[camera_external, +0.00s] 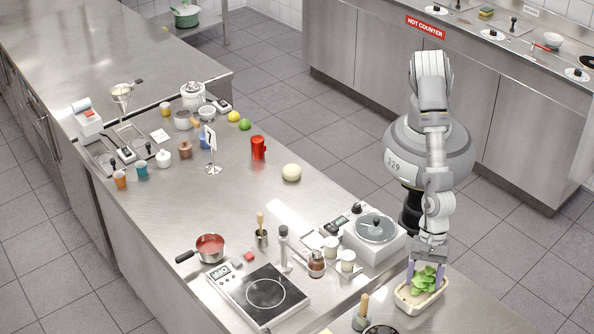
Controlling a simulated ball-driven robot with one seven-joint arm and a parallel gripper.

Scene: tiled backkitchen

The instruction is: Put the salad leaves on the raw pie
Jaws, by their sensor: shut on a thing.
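The green salad leaves (423,282) are at the lower right, between the two purple-tipped fingers of my gripper (426,277). My gripper points down and is shut on the leaves. The leaves are in or just over a cream oblong dish (407,303) on the steel counter; I cannot tell whether they touch its bottom. The fingers and leaves hide much of the inside of this dish. I cannot make out a raw pie for certain in this view.
An appliance with a round lid (376,228), white cups (347,260) and a wooden-handled tool (362,312) stand left of the dish. Farther left are an induction hob (266,292) and a red saucepan (210,248). A pale round ball (291,172) lies mid-counter, with clear steel around it.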

